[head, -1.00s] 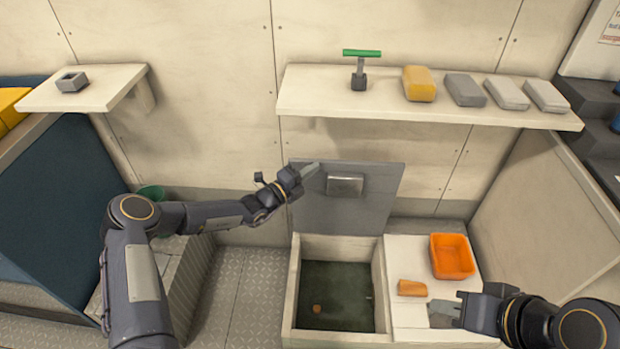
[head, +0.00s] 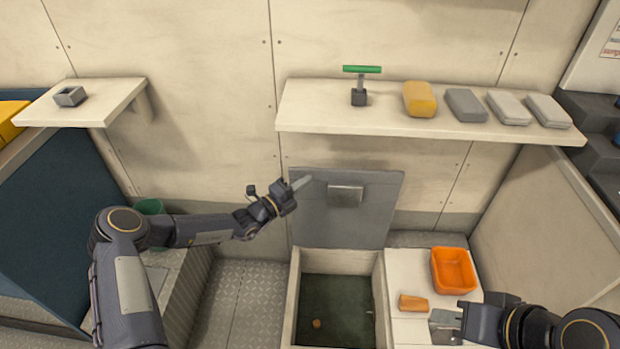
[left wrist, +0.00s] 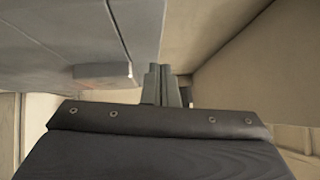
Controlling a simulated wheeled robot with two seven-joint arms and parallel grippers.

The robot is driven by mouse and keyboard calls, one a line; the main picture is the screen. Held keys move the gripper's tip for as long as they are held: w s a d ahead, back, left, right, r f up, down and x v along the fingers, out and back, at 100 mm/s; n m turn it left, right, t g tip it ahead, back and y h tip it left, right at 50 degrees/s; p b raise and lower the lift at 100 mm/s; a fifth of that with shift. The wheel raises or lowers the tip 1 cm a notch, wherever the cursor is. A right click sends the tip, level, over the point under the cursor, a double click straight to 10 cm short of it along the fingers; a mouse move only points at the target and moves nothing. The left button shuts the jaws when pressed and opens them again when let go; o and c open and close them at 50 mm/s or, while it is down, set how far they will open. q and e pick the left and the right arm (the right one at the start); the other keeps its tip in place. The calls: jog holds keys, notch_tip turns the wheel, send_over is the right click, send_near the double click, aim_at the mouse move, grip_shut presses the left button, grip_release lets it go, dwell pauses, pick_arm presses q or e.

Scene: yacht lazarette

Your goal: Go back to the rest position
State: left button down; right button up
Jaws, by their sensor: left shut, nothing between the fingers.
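My left gripper (head: 301,183) is shut and empty, in front of the left edge of the raised grey hatch lid (head: 375,209). In the left wrist view its two fingers (left wrist: 166,86) lie together with nothing between them. I cannot tell whether the fingertips touch the lid. My right gripper (head: 447,325) is low at the right, over or beside the pale surface right of the open hatch. Its finger gap is not clear.
The open hatch (head: 291,295) holds a small brownish object (head: 317,323). An orange bin (head: 454,270) and an orange block (head: 413,303) sit right of it. The shelf (head: 330,115) holds a green-handled tool (head: 360,87) and several blocks. A small shelf (head: 110,105) juts out at left.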

pick_arm(q)
jog(key=r+v, duration=0.1)
jog(key=v, duration=0.4)
jog(key=s+d+r+m+g, duration=0.1)
jog(key=s+r+m+g, duration=0.4)
jog(key=s+r+m, duration=0.5)
jog(key=s+r+m+g, duration=0.5)
jog(key=s+m, duration=0.3)
jog(key=m, duration=0.7)
jog(key=s+a+m+t+y, duration=0.1)
jog(key=s+a+m+y, duration=0.25)
jog(key=s+m, duration=0.3)
jog(key=s+a+r+m+y, duration=0.1)
jog(key=s+a+m+y, duration=0.3)
jog(key=s, duration=0.4)
jog(key=s+a+m+t+y, duration=0.1)
jog(key=s+a+m+y, duration=0.1)
jog(key=s+a+m, duration=0.35)
notch_tip(320, 180, up, 13)
jog(key=s+d+m+p, duration=0.1)
jog(key=s+p, duration=0.1)
jog(key=p, duration=1.1)
jog(key=shift+s+d+f, duration=0.15)
jog(key=shift+s+f, duration=0.05)
jog(key=shift+f, duration=0.05)
